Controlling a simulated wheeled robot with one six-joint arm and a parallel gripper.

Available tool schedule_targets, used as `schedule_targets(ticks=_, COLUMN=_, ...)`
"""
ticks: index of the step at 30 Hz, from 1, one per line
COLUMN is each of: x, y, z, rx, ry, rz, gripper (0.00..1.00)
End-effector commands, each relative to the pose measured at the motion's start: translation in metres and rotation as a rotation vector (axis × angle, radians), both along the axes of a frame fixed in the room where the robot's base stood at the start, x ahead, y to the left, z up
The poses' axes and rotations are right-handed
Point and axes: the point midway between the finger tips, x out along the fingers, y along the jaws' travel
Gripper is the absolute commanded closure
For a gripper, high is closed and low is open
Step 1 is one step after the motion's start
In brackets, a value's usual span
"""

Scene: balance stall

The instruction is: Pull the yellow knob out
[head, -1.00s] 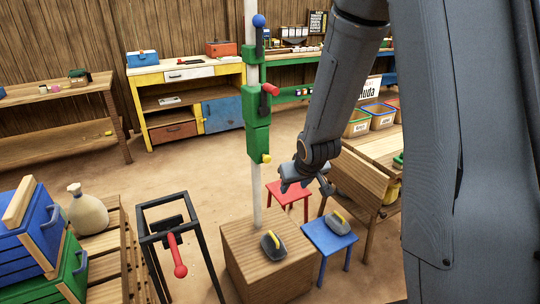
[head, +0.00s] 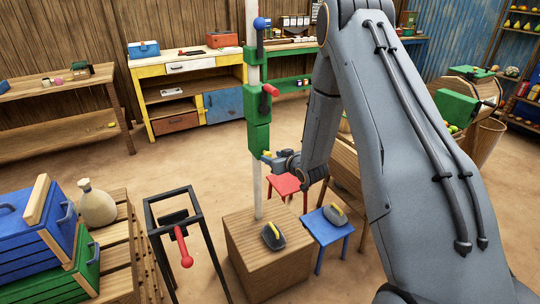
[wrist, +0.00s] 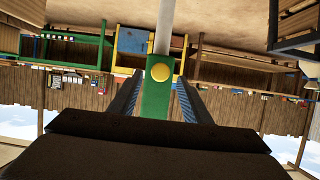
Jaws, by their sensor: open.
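The yellow knob (head: 267,155) is on the lower end of the green box (head: 259,136) fixed to the white pole (head: 258,190). In the wrist view the round yellow knob (wrist: 161,72) faces the camera and sits between the finger lines, near their tips. My gripper (head: 273,160) is close in front of the knob from the right in the head view. Its two fingers (wrist: 160,92) are apart, one on each side of the knob and the green box. I cannot tell whether either finger touches the knob.
Above the knob, the same pole carries a red-handled lever (head: 270,90) and a blue-ball lever (head: 260,24). Below stand a wooden block (head: 265,262) with a dark weight (head: 273,236), a red stool (head: 284,184) and a blue stool (head: 325,238). Open floor lies behind the pole.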

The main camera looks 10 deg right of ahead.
Motion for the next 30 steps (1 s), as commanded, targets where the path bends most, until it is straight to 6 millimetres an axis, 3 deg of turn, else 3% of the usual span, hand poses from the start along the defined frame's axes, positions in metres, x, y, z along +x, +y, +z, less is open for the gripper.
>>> schedule_targets(ticks=7, x=0.025, y=0.007, z=-0.01, rx=0.0, ry=0.0, rz=0.001, gripper=0.56)
schedule_targets(ticks=17, x=0.029, y=0.008, z=-0.012, rx=0.001, ry=0.0, rz=0.0, gripper=0.56)
schedule_targets(ticks=25, x=0.029, y=0.008, z=-0.012, rx=0.001, ry=0.001, rz=0.0, gripper=0.98)
schedule_targets(ticks=30, x=0.028, y=0.007, z=-0.012, rx=0.0, ry=0.001, rz=-0.001, gripper=1.0)
